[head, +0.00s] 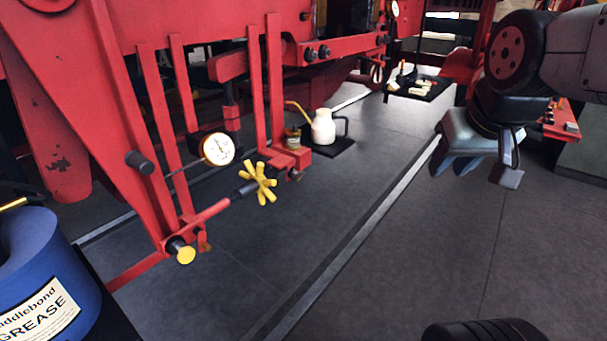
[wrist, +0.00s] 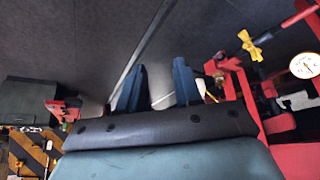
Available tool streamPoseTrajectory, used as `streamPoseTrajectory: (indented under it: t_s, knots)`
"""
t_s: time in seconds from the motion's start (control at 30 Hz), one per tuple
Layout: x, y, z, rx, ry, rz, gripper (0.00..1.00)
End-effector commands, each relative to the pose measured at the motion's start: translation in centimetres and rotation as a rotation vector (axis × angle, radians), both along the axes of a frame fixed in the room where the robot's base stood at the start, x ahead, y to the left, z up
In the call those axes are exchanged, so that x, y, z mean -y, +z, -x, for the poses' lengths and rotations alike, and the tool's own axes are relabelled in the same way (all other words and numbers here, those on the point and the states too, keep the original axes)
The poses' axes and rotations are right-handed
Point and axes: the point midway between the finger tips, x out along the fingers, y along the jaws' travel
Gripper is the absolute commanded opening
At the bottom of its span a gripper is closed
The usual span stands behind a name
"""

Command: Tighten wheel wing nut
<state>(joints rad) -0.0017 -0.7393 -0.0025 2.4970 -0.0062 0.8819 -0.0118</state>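The yellow, spoked wheel-shaped wing nut (head: 258,183) sits on a dark threaded end of a red rod (head: 208,213), low on the red frame left of centre in the head view. It also shows at the upper right of the wrist view (wrist: 250,45). My gripper (head: 455,167) hangs at the upper right of the head view, well apart from the wing nut. In the wrist view my gripper (wrist: 158,72) has its two blue fingers spread, with nothing between them.
A round gauge (head: 218,149) stands close behind the wing nut. A cream oil can (head: 323,127) rests on a dark mat beyond. A blue grease tin (head: 45,270) is at the lower left. Clear dark floor (head: 400,260) lies between the red frame and my arm.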

Motion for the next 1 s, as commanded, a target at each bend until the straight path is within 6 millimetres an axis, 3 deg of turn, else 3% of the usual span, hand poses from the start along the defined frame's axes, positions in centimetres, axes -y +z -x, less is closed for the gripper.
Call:
streamPoseTrajectory:
  t_s: [0.17, 0.57, 0.8, 1.0]
  knots:
    - [0.5, -0.2, -4.1, 0.053, 0.073, 0.065, 0.34]
    - [2.2, -2.1, -18.7, 0.274, 0.387, 0.351, 0.34]
    - [1.7, -4.6, -26.4, 0.405, 0.600, 0.530, 0.34]
    - [0.5, -7.4, -31.7, 0.521, 0.782, 0.672, 0.34]
